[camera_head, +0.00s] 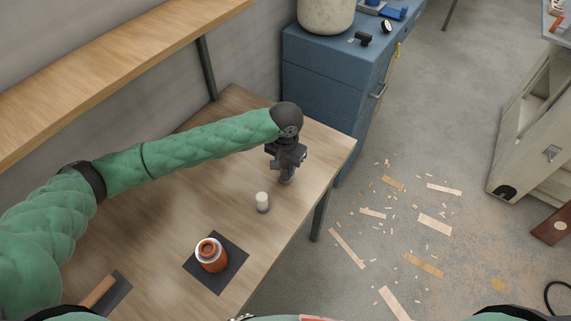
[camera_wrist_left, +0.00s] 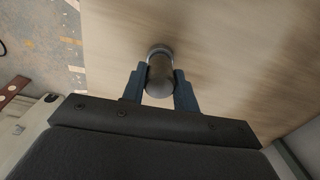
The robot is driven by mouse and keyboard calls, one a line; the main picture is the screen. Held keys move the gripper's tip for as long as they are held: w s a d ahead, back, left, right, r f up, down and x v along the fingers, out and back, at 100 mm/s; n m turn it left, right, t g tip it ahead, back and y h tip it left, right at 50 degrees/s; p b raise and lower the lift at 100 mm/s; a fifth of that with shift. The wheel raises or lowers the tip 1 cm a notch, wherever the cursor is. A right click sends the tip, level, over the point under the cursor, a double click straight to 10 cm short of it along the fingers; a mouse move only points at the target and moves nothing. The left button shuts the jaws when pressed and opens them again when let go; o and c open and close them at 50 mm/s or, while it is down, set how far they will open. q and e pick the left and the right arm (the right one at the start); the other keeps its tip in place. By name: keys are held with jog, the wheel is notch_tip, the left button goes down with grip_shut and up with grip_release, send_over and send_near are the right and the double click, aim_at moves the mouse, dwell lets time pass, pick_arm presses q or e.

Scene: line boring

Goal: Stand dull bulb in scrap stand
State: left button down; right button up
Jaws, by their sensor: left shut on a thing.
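My left gripper (camera_head: 286,164) reaches down over the far right part of the wooden bench. It is shut on a dull grey bulb (camera_wrist_left: 160,78), which the left wrist view shows between the two fingers. A grey ring-like piece (camera_wrist_left: 160,50) shows at the bulb's far end; it may be the scrap stand, and I cannot tell whether the bulb sits in it. In the head view a small grey round part (camera_head: 287,179) shows just under the fingers. A pale bulb (camera_head: 262,198) stands upright in a small grey holder nearby. My right gripper is not in view.
A copper-coloured jar (camera_head: 211,255) stands on a dark square mat (camera_head: 231,278). A wood-handled tool (camera_head: 100,291) lies at the lower left. A blue cabinet (camera_head: 325,75) adjoins the bench's far end. A wooden shelf (camera_head: 110,65) runs along the wall. Scraps litter the floor.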

pick_arm(q)
jog(key=shift+f, duration=0.35)
jog(key=c, duration=1)
grip_release()
jog(key=shift+r, duration=0.1)
jog(key=shift+r+p, duration=2.35)
jog(key=shift+r, duration=1.55)
